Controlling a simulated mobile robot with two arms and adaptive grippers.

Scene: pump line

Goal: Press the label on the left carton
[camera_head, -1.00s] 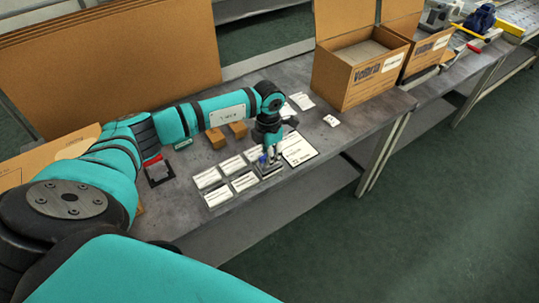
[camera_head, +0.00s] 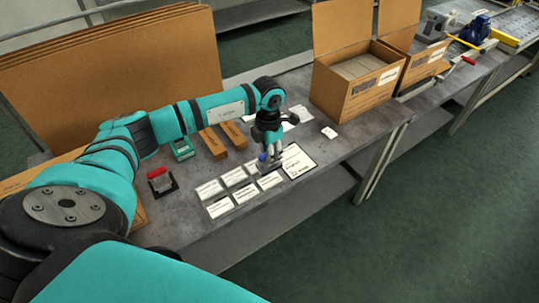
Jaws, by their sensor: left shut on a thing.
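The left carton (camera_head: 347,96) stands open on the bench at the back right. A white label (camera_head: 388,77) shows on its front face near the right edge; I cannot tell how firmly it sticks. My left gripper (camera_head: 267,162) points down over the card rows, well left of the carton. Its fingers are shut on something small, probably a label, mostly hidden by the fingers. White label cards (camera_head: 245,193) lie in two rows beneath and left of it. My right gripper is not in view.
A right carton (camera_head: 427,65) stands beside the left one. A loose white label (camera_head: 329,132) lies on the bench (camera_head: 365,128). A framed sheet (camera_head: 298,162), brown blocks (camera_head: 212,143) and a red-and-black device (camera_head: 160,181) lie nearby. Cardboard sheets (camera_head: 120,60) stand behind.

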